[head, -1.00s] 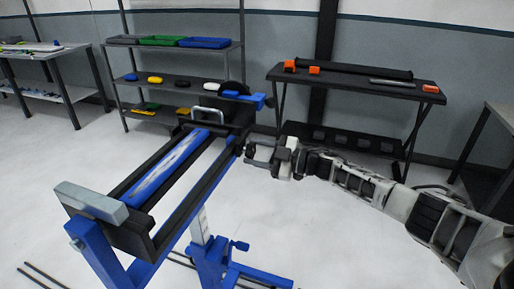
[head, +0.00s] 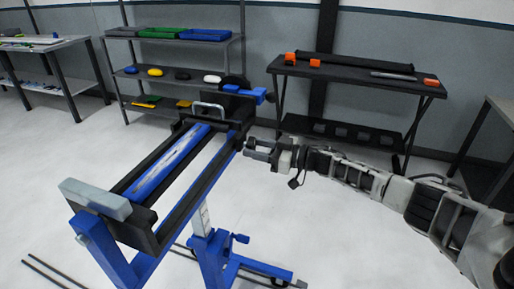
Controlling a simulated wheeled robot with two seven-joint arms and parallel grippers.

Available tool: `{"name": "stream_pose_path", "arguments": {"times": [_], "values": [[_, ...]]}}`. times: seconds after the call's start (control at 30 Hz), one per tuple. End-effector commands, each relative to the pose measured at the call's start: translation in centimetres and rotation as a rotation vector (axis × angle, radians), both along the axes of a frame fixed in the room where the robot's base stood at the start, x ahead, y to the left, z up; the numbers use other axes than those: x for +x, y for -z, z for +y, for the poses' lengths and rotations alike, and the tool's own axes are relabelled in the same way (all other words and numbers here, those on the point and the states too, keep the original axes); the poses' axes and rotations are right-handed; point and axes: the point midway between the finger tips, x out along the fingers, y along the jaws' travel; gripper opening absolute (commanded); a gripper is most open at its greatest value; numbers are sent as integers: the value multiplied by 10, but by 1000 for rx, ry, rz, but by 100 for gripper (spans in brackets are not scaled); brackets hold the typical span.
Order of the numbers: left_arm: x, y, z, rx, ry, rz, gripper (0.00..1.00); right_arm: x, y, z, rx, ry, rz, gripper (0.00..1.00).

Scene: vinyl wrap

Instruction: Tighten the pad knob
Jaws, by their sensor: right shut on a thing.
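The blue and black stand (head: 170,215) holds a long blue pad or roll with a whitish streak (head: 170,163) between two dark rails. A grey block (head: 95,198) sits at its near end and a light curved handle (head: 209,107) at its far end. My right gripper (head: 250,148) comes in from the right and is shut at the right side of the stand's far end. Its fingers point left. The pad knob between the fingertips is small and mostly hidden. My left gripper is not in view.
A shelf rack (head: 170,75) with coloured trays stands behind the stand. A black table (head: 350,75) with orange items is at the back right. Open floor lies right of the stand.

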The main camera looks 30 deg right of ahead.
Motion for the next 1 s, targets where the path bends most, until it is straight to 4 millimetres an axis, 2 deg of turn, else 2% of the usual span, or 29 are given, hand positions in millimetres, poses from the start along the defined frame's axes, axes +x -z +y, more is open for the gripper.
{"name": "stream_pose_path", "arguments": {"times": [0.47, 0.5, 0.57, 0.87, 1.0], "values": [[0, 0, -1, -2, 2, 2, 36, -1, 2, 0, 10, -2, 14, 20], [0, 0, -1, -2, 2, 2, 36, -1, 2, 0, 10, -2, 14, 49], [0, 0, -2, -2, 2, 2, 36, -1, 2, 0, 9, -1, 14, 65], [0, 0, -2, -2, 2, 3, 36, -1, 1, -1, 9, 0, 11, 65], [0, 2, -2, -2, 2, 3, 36, -10, 2, -9, 8, 2, 12, 65]]}}
